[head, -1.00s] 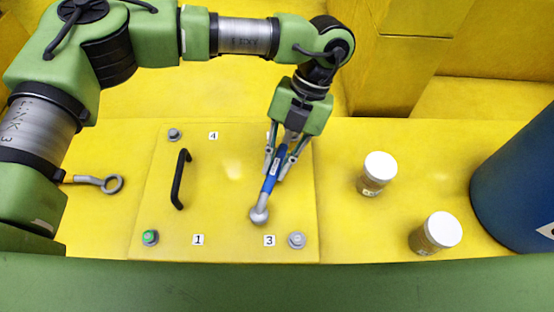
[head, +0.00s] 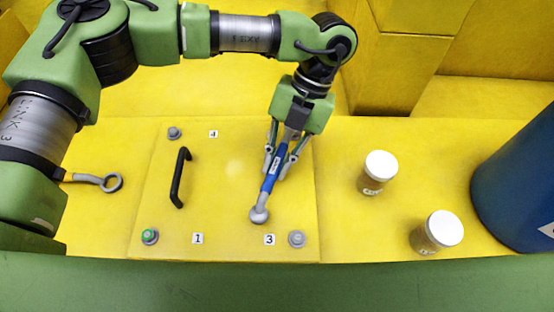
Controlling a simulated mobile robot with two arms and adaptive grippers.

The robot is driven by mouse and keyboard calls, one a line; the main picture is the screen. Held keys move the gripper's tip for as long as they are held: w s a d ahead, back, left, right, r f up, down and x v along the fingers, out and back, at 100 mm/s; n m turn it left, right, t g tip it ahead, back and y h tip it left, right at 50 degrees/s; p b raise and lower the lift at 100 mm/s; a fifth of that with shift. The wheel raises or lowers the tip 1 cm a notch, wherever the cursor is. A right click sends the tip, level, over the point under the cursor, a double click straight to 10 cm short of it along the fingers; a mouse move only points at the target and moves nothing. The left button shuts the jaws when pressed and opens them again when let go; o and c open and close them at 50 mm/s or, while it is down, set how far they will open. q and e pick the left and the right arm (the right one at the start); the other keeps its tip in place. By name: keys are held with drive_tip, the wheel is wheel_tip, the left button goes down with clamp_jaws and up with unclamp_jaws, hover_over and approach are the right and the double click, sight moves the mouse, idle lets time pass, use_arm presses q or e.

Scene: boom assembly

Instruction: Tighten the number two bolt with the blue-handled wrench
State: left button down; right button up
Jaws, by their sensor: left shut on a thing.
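My left gripper (head: 283,158) is shut on the blue-handled wrench (head: 271,178), over the right part of the yellow panel. The wrench slants down and left from the fingers, its round grey head (head: 259,215) above the label 3. The number two bolt and its label are not visible; the panel's upper right corner is behind my gripper. Other bolts show: one at the upper left (head: 174,133) near label 4, a green-marked one at the lower left (head: 150,236) near label 1, and one at the lower right (head: 297,239) near label 3. My right gripper is not in view.
The panel (head: 220,225) has a black handle (head: 180,178) standing up from it. Another wrench with a ring end (head: 112,183) lies to the left. Two white-lidded jars (head: 379,169) (head: 436,232) stand to the right, and a blue barrel (head: 520,185) is at the far right.

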use_arm(q)
drive_tip(key=shift+f, duration=0.2)
drive_tip(key=shift+f+b, duration=0.75)
drive_tip(key=shift+b, duration=0.1)
drive_tip(key=shift+f, duration=0.1)
drive_tip(key=shift+a, duration=0.1)
drive_tip(key=shift+w+a+m+b, duration=0.15)
drive_tip(key=shift+a+m+b, duration=0.15)
drive_tip(key=shift+m+b, duration=0.15)
idle(0.4)
drive_tip(key=shift+w+a+m+b, duration=0.15)
drive_tip(key=shift+a+m+b, duration=0.2)
drive_tip(key=shift+a+b, duration=0.05)
